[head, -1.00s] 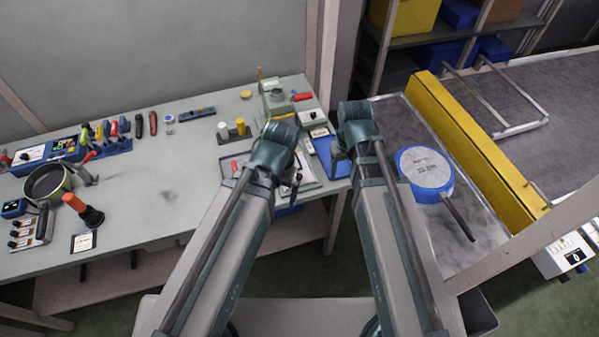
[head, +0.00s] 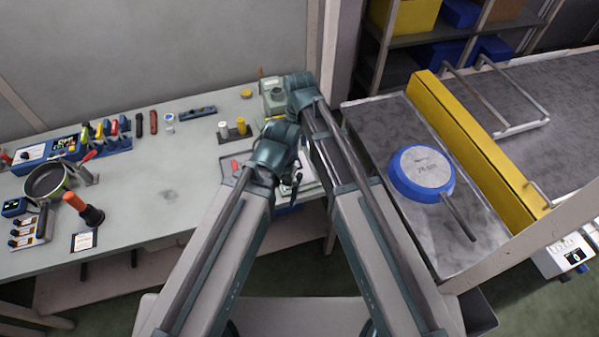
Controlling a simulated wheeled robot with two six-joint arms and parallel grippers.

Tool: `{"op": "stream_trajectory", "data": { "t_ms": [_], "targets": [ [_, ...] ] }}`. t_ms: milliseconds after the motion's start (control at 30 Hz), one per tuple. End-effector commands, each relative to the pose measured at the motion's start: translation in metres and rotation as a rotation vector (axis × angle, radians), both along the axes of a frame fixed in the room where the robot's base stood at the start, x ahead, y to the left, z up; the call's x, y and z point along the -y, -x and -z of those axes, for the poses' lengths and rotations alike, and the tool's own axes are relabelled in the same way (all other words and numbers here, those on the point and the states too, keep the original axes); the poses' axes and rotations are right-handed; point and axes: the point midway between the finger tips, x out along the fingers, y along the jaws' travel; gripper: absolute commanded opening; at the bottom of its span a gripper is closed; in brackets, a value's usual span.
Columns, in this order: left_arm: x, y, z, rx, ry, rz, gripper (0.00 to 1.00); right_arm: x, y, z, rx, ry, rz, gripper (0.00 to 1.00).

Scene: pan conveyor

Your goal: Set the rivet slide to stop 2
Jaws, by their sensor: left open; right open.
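A grey-green device (head: 273,92) stands at the back right of the workbench. I cannot tell whether it carries the rivet slide or read any stop marks, and no slide can be clearly made out. My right gripper (head: 301,105) is at the right side of this device and is open, with its fingers mostly hidden by its own wrist. My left gripper (head: 293,184) is open and lower, above the front right part of the bench. It is partly covered by its arm, and nothing shows in it.
The workbench (head: 165,190) is clear in its middle. A white and a yellow cylinder (head: 241,126) stand left of my arms. A pan (head: 47,181) and control boxes are at the left. A blue-rimmed round pan (head: 421,172) lies on the conveyor, beside a yellow barrier (head: 475,140).

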Motion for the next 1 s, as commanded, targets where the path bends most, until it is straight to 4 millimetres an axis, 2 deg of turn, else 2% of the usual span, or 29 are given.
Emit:
{"op": "stream_trajectory", "data": {
  "t_ms": [267,1000],
  "targets": [
    [0.000,0.000,0.029,0.000,0.000,-0.001,1.00,0.000,0.000,0.029,0.000,0.000,0.002,0.62],
    [0.000,0.000,0.128,0.000,0.000,-0.002,1.00,0.000,0.000,0.128,0.000,0.000,0.003,0.62]
  ]
}}
